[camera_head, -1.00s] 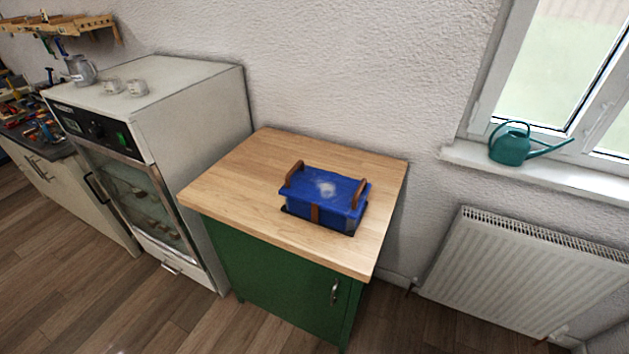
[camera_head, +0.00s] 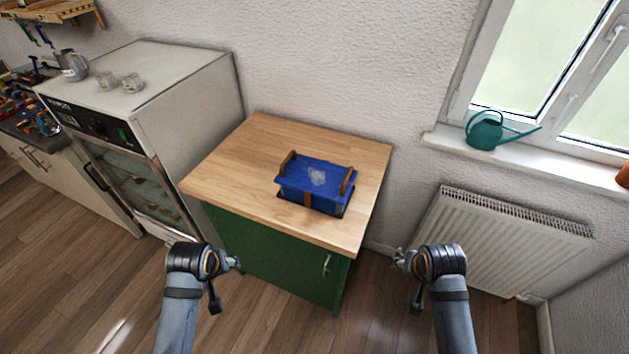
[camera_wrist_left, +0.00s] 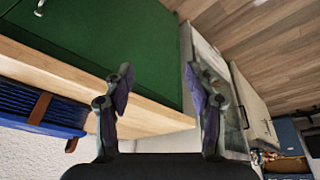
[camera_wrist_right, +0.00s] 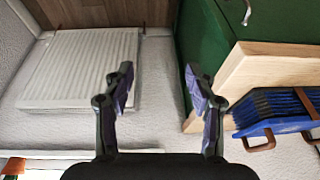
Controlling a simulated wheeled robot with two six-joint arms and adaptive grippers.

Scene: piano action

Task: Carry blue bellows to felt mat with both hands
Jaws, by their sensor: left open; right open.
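The blue bellows (camera_head: 316,180) sits on the wooden top of a green cabinet (camera_head: 224,172), with a brown handle at each end and a brown strap on its front. A dark flat piece shows under it; I cannot tell if this is the felt mat. It also shows at the left in the left wrist view (camera_wrist_left: 40,108) and at the right in the right wrist view (camera_wrist_right: 275,110). My left gripper (camera_head: 236,262) is open and empty in front of the cabinet, left of the bellows. My right gripper (camera_head: 398,259) is open and empty, right of the cabinet.
A white oven-like appliance (camera_head: 150,85) stands against the cabinet's left side, with a jug and glasses on top. A radiator (camera_head: 500,240) is on the wall at right, below a sill with a teal watering can (camera_head: 486,130). The cabinet top around the bellows is clear.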

